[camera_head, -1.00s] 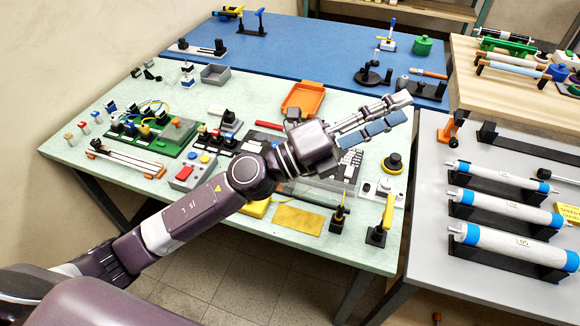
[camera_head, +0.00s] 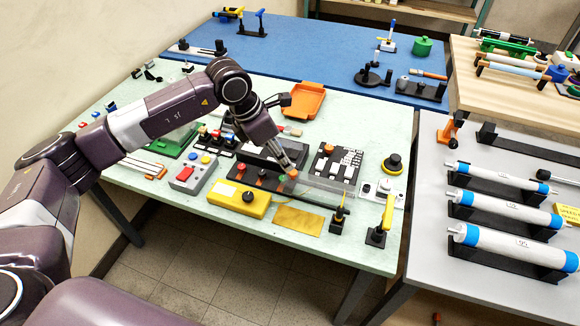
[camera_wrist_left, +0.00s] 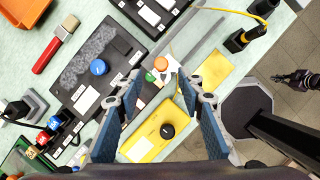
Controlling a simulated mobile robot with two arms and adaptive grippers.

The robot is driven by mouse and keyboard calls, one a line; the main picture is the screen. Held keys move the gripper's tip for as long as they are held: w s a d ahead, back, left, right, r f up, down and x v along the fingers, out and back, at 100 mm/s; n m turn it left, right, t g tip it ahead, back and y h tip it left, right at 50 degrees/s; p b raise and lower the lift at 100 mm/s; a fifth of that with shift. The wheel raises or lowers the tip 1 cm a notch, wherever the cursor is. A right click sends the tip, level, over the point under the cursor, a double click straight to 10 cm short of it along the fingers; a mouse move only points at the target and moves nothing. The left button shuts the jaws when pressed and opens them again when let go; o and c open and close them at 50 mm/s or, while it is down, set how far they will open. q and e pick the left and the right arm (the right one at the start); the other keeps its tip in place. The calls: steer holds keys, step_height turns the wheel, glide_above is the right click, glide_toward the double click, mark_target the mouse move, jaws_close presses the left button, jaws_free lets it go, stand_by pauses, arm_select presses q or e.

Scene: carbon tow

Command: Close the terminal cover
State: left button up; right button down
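The terminal cover appears to be the clear panel (camera_head: 343,189), tilted beside a black terminal base (camera_head: 240,173) on the green table. It shows as a pale see-through strip in the left wrist view (camera_wrist_left: 206,45). An orange knob (camera_head: 293,175) is at the cover's near-left end; it also shows in the left wrist view (camera_wrist_left: 161,63). My left gripper (camera_head: 290,168) is just above it. In the left wrist view its two fingers (camera_wrist_left: 160,84) are spread, with the knob seen beyond the gap. Contact cannot be told. A dark part at the right edge may be my right gripper (camera_wrist_left: 300,80).
A yellow box with a black knob (camera_head: 240,199) and a gold plate (camera_head: 299,219) lie on the near side. A black board with white labels (camera_head: 336,163) stands right of the gripper. A small black stand (camera_head: 339,217) is near the front edge.

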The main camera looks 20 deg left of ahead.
mark_target(292, 172)
arm_select(q)
steer(key=p+x, duration=0.1)
steer(key=x, duration=0.5)
steer(key=shift+d+f, duration=0.1)
steer(key=shift+d, duration=0.1)
steer(key=shift+c, duration=0.2)
jaws_close()
